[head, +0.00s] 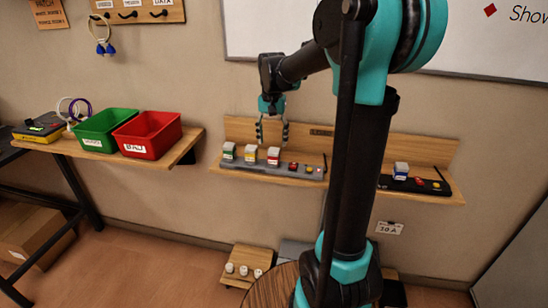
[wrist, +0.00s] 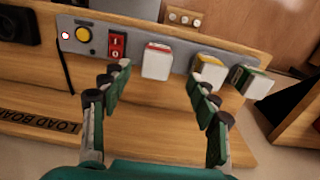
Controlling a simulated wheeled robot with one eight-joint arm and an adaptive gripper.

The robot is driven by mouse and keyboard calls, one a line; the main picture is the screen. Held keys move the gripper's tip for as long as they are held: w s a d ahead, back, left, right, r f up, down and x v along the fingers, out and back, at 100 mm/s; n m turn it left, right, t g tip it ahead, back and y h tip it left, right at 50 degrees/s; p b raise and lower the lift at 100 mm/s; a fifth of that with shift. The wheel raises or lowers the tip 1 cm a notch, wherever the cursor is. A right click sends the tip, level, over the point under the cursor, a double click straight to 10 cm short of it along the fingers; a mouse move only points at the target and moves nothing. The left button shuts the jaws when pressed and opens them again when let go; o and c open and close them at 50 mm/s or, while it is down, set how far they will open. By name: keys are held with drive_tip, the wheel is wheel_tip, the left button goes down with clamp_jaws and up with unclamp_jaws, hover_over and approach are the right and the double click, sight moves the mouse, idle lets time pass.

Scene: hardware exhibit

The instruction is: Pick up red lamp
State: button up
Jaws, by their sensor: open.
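The red lamp (head: 273,156) is a small white block with a red band, standing on a grey panel (head: 235,165) on the wall shelf. It also shows in the wrist view as a white-bodied block with a red top edge (wrist: 157,62). My gripper (head: 272,137) hangs above the panel, over the red lamp in the head view. In the wrist view its open fingers (wrist: 157,80) point toward the panel, with the red lamp between their tips in the picture. Nothing is held. I cannot tell the exact gap between fingers and lamp.
A yellow lamp (wrist: 208,72) and a green lamp (wrist: 249,80) stand close beside it. A red rocker switch (wrist: 117,45) and yellow button (wrist: 83,34) lie on its other side. A blue lamp (head: 401,169) stands on a black panel. Green (head: 105,130) and red (head: 147,134) bins stand left.

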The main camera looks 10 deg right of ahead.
sight(274, 150)
drive_tip(key=shift+w+d+f, duration=0.1)
drive_tip(key=shift+d+f, duration=0.05)
drive_tip(key=shift+f, duration=1.3)
drive_tip(key=shift+d+f, duration=0.15)
drive_tip(key=shift+f, duration=1.25)
drive_tip(key=shift+c, duration=0.4)
drive_tip(key=c, duration=1.2)
